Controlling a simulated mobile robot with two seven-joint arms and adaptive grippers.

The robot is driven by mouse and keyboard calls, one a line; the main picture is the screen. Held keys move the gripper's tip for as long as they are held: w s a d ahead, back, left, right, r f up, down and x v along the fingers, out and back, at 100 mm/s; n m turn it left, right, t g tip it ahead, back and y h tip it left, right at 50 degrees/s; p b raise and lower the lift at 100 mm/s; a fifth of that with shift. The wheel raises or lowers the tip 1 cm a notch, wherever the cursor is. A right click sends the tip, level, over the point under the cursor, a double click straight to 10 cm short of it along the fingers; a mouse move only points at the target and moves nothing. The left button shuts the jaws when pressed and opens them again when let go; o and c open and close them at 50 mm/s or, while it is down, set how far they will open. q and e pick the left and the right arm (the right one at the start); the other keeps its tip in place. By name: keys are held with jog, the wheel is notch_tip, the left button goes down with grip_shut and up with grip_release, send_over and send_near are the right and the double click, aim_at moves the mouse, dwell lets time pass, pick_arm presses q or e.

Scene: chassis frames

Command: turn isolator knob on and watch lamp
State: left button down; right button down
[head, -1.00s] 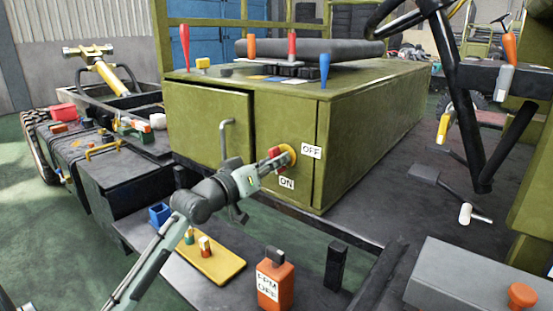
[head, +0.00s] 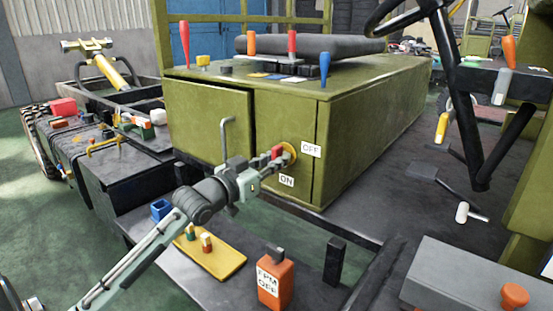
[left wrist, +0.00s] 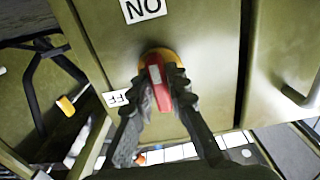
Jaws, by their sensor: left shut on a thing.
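The isolator knob (head: 278,152) has a red handle on a yellow round base, on the front of the green cabinet (head: 285,125). An OFF label (head: 311,149) sits right of it and an ON label (head: 286,181) below it. My left gripper (head: 266,162) is at the knob. In the left wrist view, the red handle (left wrist: 158,88), with a white mark, lies between the two fingers (left wrist: 160,93); it runs nearly in line with the upside-down ON label (left wrist: 144,9). The OFF label (left wrist: 116,97) is partly hidden by a finger. I cannot identify a lamp. My right gripper is out of view.
A bent grey door handle (head: 225,135) stands out left of the knob. Upright levers, one blue (head: 325,70), stand on the cabinet top. A black steering column (head: 455,90) rises at right.

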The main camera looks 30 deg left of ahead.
pick_arm(q)
jog(key=c, duration=1.5)
grip_release()
jog(key=shift+c, duration=0.2)
jog(key=shift+s, duration=0.3)
jog(key=s, duration=1.1)
jog(key=shift+s+a, duration=0.2)
jog(key=shift+a, duration=0.25)
